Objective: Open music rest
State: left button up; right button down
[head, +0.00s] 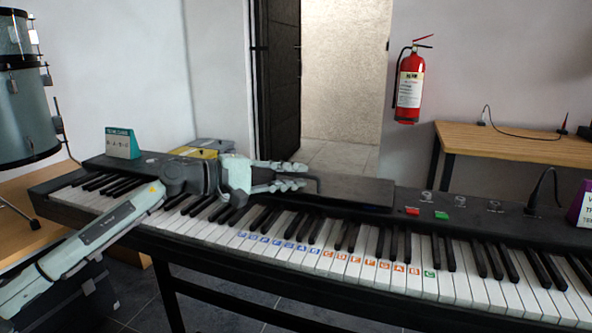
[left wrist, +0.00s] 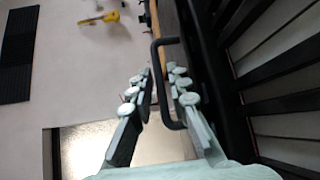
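The dark music rest (head: 350,188) lies folded flat on top of the keyboard, behind the keys. A thin dark handle loop (head: 314,179) stands at its left end. My left gripper (head: 302,176) reaches in from the left over the keyboard top, its fingers pointing right at the loop. In the left wrist view the bar of the handle (left wrist: 158,90) passes between the two fingers (left wrist: 160,72), with gaps still showing beside it. The fingers are apart, not closed on it. My right gripper is not in view.
The long keyboard (head: 330,250) has lettered keys. Red (head: 412,211) and green (head: 441,215) buttons and a cable (head: 541,188) sit right of the rest. A teal sign (head: 121,143) stands at its left end, a purple sign (head: 583,207) at its right. A drum (head: 24,110) is far left.

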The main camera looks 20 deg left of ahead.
pick_arm(q)
jog(key=shift+w+d+f, duration=0.1)
jog(key=shift+w+d, duration=0.2)
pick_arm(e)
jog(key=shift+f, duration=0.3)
pick_arm(q)
grip_shut()
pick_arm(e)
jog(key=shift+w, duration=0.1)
pick_arm(q)
jog(key=shift+a, duration=0.1)
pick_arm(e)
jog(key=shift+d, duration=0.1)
